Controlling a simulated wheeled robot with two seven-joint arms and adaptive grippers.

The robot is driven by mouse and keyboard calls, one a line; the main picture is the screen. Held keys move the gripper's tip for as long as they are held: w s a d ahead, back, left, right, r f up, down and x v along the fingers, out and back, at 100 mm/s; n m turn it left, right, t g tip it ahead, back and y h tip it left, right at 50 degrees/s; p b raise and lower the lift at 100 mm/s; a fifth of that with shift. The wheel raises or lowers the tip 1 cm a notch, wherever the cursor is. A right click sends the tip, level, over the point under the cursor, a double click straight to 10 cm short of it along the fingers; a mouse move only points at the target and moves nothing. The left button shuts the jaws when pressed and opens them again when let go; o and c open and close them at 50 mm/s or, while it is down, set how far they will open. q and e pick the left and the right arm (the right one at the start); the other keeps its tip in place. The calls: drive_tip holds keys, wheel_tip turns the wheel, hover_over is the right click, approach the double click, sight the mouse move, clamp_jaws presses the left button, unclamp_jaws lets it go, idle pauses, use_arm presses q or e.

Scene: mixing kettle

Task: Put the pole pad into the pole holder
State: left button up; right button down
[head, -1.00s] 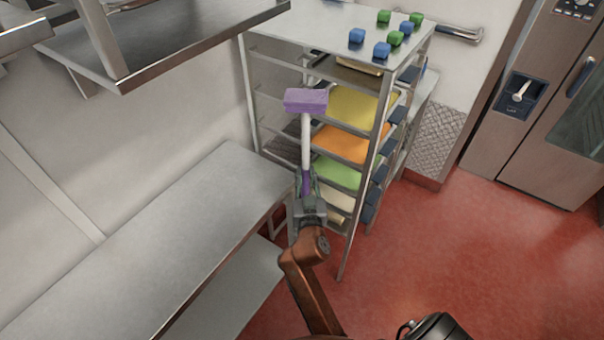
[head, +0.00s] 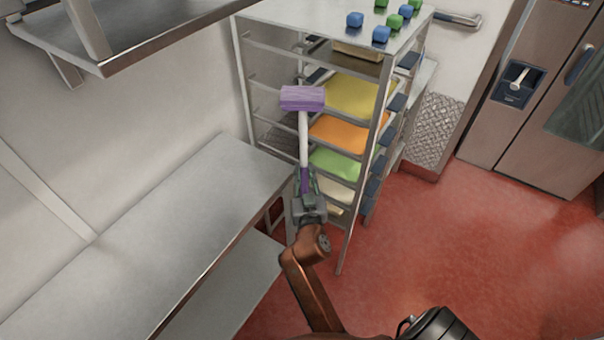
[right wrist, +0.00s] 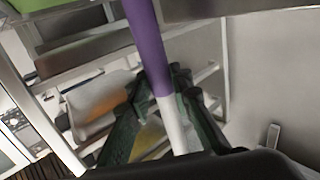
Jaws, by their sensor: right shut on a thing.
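The pole pad has a purple block head (head: 302,98) on a white pole with a purple grip section (head: 304,180). My right gripper (head: 305,186) is shut on the pole near its purple lower part and holds it roughly upright, head at the top, in front of the rack. In the right wrist view the purple and white pole (right wrist: 150,50) runs between the fingers (right wrist: 165,110). I cannot make out a pole holder for certain in these frames. My left gripper is not in view.
A metal rack (head: 365,200) with yellow, orange, green and pale trays stands behind the pole. Blue and green cubes (head: 380,35) lie on its top. A bare steel table (head: 190,220) is at left, under a shelf (head: 140,40). Red floor (head: 450,250) is clear at right.

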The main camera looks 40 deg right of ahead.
drive_tip(key=shift+a+f, duration=0.3)
drive_tip(key=shift+f, duration=0.05)
